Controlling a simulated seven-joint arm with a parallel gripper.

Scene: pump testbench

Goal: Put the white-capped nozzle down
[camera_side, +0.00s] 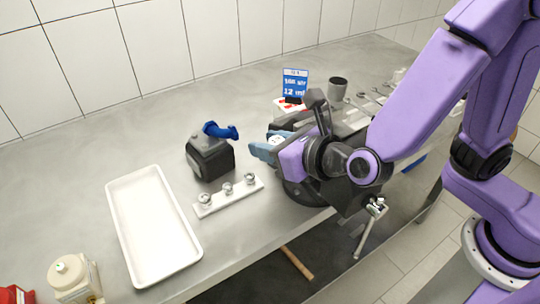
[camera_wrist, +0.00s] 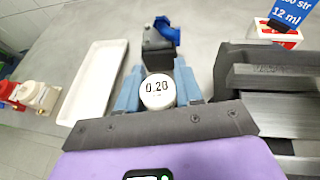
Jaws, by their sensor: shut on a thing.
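The white-capped nozzle (camera_wrist: 158,92) is between the fingers of my gripper (camera_wrist: 158,88) in the wrist view. Its round white cap faces the camera and reads "0.20"; its lower part is hidden. Blue fingers press on it from both sides. In the side view my gripper (camera_side: 262,150) is above the bench, right of a black block with a blue lever (camera_side: 210,155). The nozzle is mostly hidden there by the fingers. A pale holder strip (camera_side: 213,206) with three metal fittings lies on the bench below and left of my gripper.
An empty white tray (camera_side: 117,196) lies on the left of the bench. A dark vise (camera_side: 302,192) is close under and beside my gripper. A blue sign (camera_side: 294,82), a grey cup (camera_side: 337,87) and wrenches are behind. A cream container (camera_side: 75,280) stands front left.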

